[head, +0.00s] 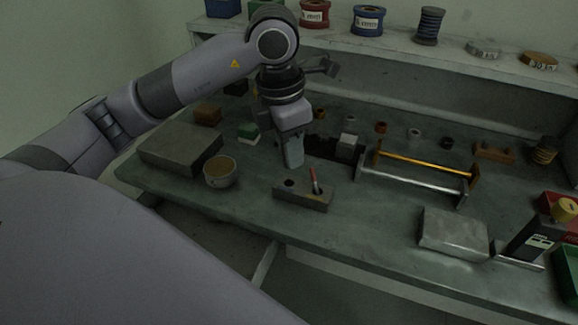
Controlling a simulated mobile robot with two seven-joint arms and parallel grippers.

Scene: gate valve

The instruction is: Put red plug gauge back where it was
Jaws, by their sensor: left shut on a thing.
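A thin red-topped stick, which looks like the red plug gauge (313,179), stands slightly tilted in the right-hand hole of a small grey-brown block (303,198) on the bench. A dark opening shows at the left of the block's top. My left gripper (294,163) points down just above and behind the block, a little left of the red stick, with a small gap between them in the picture. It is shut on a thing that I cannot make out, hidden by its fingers. My right gripper is not in view.
A round bowl (221,172) and a flat grey slab (180,151) are left of the block. A rack with an orange bar (425,164) stands to the right. A metal block (453,232) and a dark gauge stand (530,238) are farther right. Bench between is clear.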

